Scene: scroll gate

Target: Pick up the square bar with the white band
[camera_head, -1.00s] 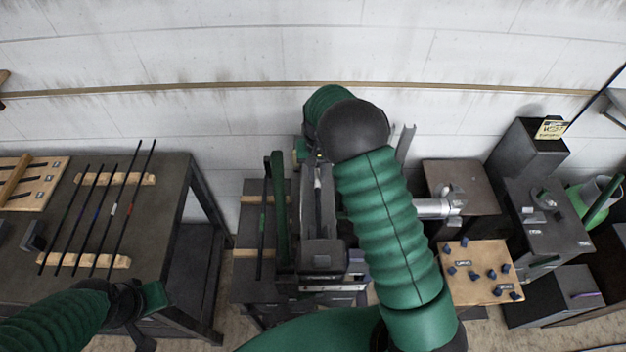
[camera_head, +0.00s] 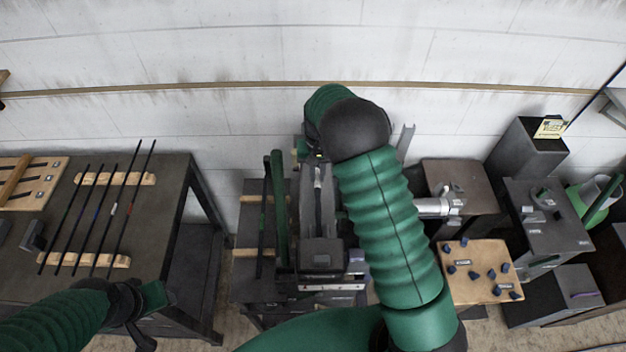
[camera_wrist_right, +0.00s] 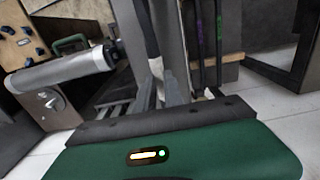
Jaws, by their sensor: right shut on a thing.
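My right gripper (camera_wrist_right: 158,92) shows in the right wrist view with its two grey fingers shut on a dark bar with a white band (camera_wrist_right: 153,72). The bar runs away upward in that view. In the head view a pale band (camera_head: 318,180) shows just below my right wrist, over the middle stand; my right arm hides much of the gripper there. My left gripper (camera_head: 130,300) is low on the left, beside the left table; its fingers are too dark to read.
Several thin bars with coloured bands lie across wooden supports (camera_head: 130,179) on the left table (camera_head: 170,200). In the right wrist view, bars with purple (camera_wrist_right: 199,30) and green (camera_wrist_right: 218,28) bands stand near the held bar. A silver cylinder (camera_wrist_right: 62,70) and a pegged board (camera_head: 478,275) are close by.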

